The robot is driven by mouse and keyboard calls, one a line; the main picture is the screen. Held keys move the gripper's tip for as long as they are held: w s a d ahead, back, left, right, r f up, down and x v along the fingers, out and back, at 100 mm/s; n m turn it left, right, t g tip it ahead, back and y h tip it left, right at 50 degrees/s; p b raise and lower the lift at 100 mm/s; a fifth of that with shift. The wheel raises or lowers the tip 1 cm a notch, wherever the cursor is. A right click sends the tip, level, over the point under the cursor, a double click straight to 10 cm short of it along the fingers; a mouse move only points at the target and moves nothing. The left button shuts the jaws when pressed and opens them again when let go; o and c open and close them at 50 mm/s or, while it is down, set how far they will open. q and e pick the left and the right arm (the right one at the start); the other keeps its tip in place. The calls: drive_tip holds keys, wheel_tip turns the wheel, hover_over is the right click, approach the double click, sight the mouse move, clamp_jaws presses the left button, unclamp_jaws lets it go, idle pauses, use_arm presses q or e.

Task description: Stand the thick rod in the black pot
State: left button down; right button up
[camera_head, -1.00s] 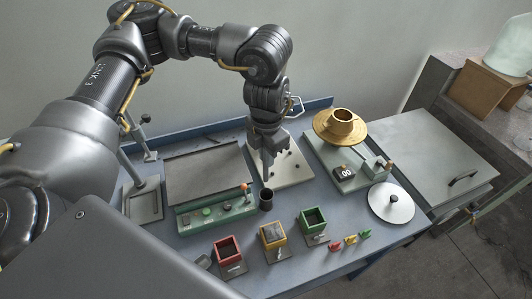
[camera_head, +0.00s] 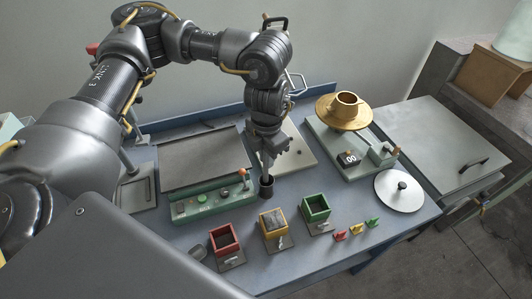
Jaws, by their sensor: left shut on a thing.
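The small black pot (camera_head: 266,192) stands on the blue bench, right of the green control box. My left gripper (camera_head: 267,170) points down directly above it, fingers shut on the thick rod (camera_head: 267,180). Only a short dark piece of the rod shows between the fingertips and the pot's mouth. The rod looks upright and in line with the pot. I cannot tell whether its lower end is inside the pot or just over the rim. My right gripper is not in view.
The green control box (camera_head: 212,202) is close left of the pot. Red (camera_head: 224,240), yellow (camera_head: 273,223) and green (camera_head: 316,209) bins stand in front. A scale with a brass pan (camera_head: 343,110) and a white round lid (camera_head: 398,189) are to the right.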

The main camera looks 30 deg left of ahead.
use_arm(q)
drive_tip(key=shift+f+b, duration=1.05)
drive_tip(key=shift+f, duration=0.6)
drive_tip(key=c, duration=1.3)
unclamp_jaws()
wheel_tip(320, 180, up, 11)
drive_tip(key=shift+f+b, duration=0.1)
drive_tip(key=shift+b, duration=0.3)
